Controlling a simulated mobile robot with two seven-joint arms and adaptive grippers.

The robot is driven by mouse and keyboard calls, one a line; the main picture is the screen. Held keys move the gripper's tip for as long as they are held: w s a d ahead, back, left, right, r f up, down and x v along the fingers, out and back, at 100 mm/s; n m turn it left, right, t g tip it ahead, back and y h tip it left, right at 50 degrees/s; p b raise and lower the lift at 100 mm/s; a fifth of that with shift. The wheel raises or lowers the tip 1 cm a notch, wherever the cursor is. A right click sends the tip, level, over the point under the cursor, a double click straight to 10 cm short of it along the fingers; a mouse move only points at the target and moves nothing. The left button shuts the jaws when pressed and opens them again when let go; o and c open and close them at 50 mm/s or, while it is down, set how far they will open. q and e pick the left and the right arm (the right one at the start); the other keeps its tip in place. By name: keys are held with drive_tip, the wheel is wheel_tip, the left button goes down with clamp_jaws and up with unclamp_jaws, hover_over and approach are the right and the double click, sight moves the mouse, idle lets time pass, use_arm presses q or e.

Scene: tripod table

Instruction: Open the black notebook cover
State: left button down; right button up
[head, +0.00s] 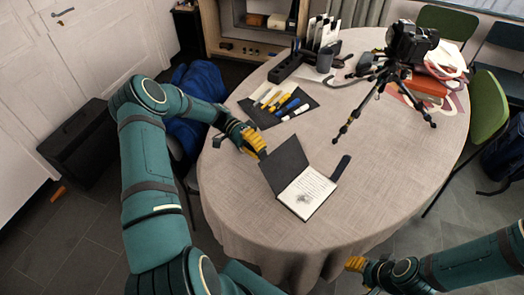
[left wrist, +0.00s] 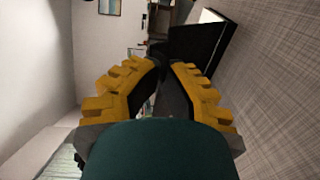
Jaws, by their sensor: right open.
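The black notebook lies on the near part of the table with its cover (head: 284,163) swung open to the left and its white written page (head: 307,190) bare. I cannot tell whether the cover is fully flat. My left gripper (head: 262,154), with yellow fingers, is at the cover's left edge. In the left wrist view the fingertips (left wrist: 167,64) nearly meet, and the dark cover (left wrist: 195,42) is just beyond them; whether they hold it is unclear. My right gripper (head: 353,268) is open and empty, off the table's near edge.
A dark strap-like piece (head: 341,167) lies right of the notebook. A black mat with pens (head: 278,103) is behind my left gripper. A camera on a tripod (head: 410,45) stands at the back right. The table's right middle (head: 400,160) is clear.

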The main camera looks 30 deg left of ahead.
use_arm(q)
drive_tip(key=shift+a+f+b, duration=0.25)
drive_tip(key=shift+f+b, duration=0.05)
drive_tip(key=shift+f, duration=0.45)
drive_tip(key=shift+w, duration=0.1)
drive_tip(key=c, duration=1.2)
unclamp_jaws()
drive_tip(key=shift+r, duration=0.1)
drive_tip(key=shift+a, duration=0.1)
drive_tip(key=v, duration=1.2)
